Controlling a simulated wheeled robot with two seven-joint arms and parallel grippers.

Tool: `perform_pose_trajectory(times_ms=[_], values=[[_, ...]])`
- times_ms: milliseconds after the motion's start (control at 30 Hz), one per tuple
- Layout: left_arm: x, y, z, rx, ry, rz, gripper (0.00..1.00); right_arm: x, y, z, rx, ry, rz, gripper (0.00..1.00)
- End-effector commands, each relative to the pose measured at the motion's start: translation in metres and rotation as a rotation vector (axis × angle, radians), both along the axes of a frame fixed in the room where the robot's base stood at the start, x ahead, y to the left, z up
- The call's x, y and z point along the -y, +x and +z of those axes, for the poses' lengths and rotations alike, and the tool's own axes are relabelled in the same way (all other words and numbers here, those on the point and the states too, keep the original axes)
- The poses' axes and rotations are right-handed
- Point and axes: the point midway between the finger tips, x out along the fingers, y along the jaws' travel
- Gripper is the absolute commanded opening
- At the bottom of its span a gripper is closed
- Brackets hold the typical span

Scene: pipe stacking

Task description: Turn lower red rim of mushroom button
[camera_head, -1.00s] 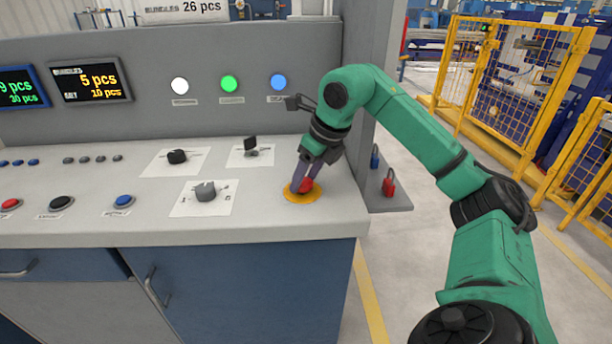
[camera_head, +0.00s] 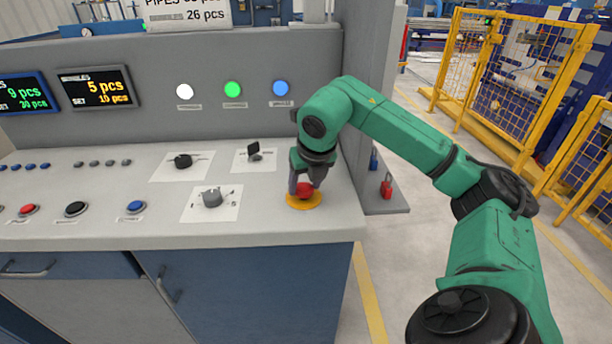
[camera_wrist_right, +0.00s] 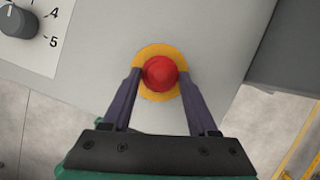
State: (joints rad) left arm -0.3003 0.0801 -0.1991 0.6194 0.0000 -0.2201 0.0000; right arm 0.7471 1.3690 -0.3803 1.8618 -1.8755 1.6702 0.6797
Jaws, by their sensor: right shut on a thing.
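The red mushroom button (camera_head: 304,189) sits on a round yellow base (camera_head: 304,202) at the right front of the console top. It also shows in the right wrist view (camera_wrist_right: 161,73), on its yellow plate (camera_wrist_right: 153,51). My right gripper (camera_head: 305,187) points down at the button. In the right wrist view its two dark fingers (camera_wrist_right: 162,80) stand on either side of the red head and are shut on it. The lower rim of the head is not clearly told apart from the rest. My left gripper is not in view.
The grey console top (camera_head: 262,220) holds rotary knobs (camera_head: 212,198) and several push buttons left of the red button. Its upright panel (camera_head: 130,120) rises behind. A red padlock (camera_head: 386,188) hangs at the right. Yellow fencing (camera_head: 490,80) stands farther right.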

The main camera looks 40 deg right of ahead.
Motion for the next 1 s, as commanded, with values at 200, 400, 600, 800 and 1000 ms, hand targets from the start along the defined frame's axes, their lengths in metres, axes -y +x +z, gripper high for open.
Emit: perform_pose_trajectory(times_ms=[200,400,600,800,1000], values=[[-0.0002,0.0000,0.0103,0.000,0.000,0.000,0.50,-0.0015,-0.0002,-0.0008,-0.006,0.000,-0.078,0.04],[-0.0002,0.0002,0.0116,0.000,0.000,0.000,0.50,-0.0020,-0.0003,-0.0027,-0.007,0.001,-0.104,0.04],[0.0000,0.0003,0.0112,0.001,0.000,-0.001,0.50,-0.0021,-0.0006,-0.0036,-0.010,0.000,-0.104,0.04],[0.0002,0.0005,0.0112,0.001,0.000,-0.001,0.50,-0.0021,-0.0007,-0.0036,-0.009,0.001,-0.104,0.89],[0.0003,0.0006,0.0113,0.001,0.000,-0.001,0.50,-0.0017,-0.0002,-0.0026,-0.006,0.000,-0.104,0.89]])
